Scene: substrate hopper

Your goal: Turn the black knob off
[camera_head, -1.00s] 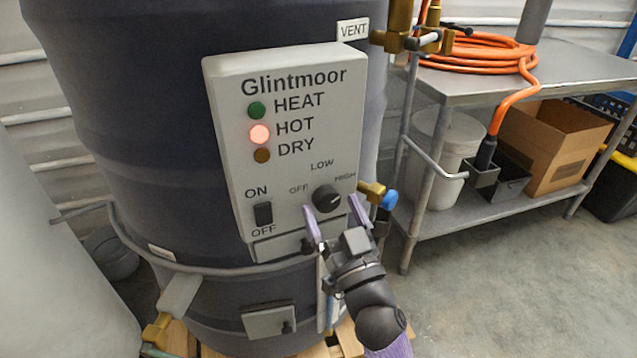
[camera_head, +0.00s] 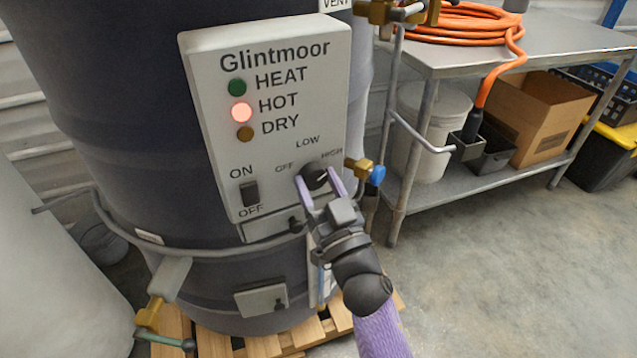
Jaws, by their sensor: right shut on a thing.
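The black knob (camera_head: 314,176) is on the lower right of the pale Glintmoor control panel (camera_head: 205,95). Its white pointer line is turned to the right, toward the HIGH mark. OFF, LOW and HIGH are printed around it. My right gripper (camera_head: 319,188) comes up from below and is shut on the knob, with one purple finger on each side. The fingers hide part of its lower edge. My left gripper is not in view.
A black ON/OFF rocker switch (camera_head: 250,193) is left of the knob. The HOT lamp (camera_head: 240,112) glows red. A brass valve with a blue handle (camera_head: 377,175) sticks out close to the right. A metal table (camera_head: 455,62) stands further right, with open floor before it.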

